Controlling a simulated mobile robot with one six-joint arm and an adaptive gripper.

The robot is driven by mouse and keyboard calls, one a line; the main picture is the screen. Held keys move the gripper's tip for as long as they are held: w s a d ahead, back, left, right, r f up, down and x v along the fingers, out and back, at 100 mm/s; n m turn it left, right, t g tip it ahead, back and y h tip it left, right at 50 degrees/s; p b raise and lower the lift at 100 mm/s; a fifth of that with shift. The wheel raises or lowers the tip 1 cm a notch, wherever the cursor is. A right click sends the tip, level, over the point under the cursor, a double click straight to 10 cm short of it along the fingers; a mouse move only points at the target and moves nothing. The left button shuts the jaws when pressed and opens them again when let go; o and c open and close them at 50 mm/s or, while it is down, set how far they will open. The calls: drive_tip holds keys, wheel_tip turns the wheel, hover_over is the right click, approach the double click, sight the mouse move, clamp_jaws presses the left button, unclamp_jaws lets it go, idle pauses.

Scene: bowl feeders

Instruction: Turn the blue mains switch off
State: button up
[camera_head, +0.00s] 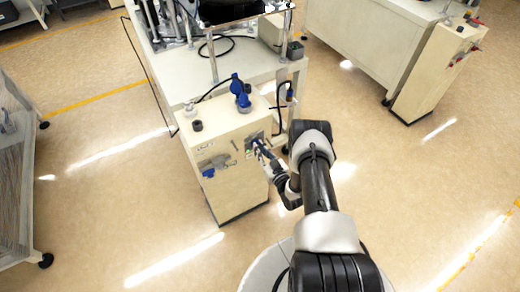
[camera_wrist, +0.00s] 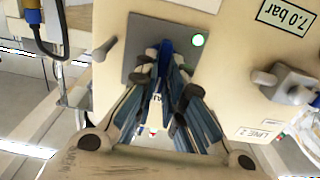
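The blue mains switch (camera_wrist: 167,49) sits on a grey plate (camera_wrist: 133,56) on the front of the cream cabinet, in the upper middle of the wrist view. My gripper (camera_wrist: 167,74) reaches up to it with its fingers drawn close together. The fingertips are on both sides of the blue handle and look shut on it. The fingers hide the handle's lower part and most of a label below. In the head view my gripper (camera_head: 260,150) is at the right of the cabinet's front face, where the switch is hard to make out.
A "7.0 bar" label (camera_wrist: 287,16) and a grey valve-like fitting (camera_wrist: 290,86) are to the right. The cabinet (camera_head: 225,135) stands against a work table (camera_head: 180,85).

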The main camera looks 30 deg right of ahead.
clamp_jaws()
drive_tip(key=shift+n, duration=0.4)
drive_tip(key=n, duration=0.5)
drive_tip(key=n+p, duration=0.1)
drive_tip(key=n, duration=1.1)
drive_tip(key=shift+a+f, duration=0.25)
drive_tip(key=shift+f, duration=0.05)
drive_tip(key=o, duration=0.6)
unclamp_jaws()
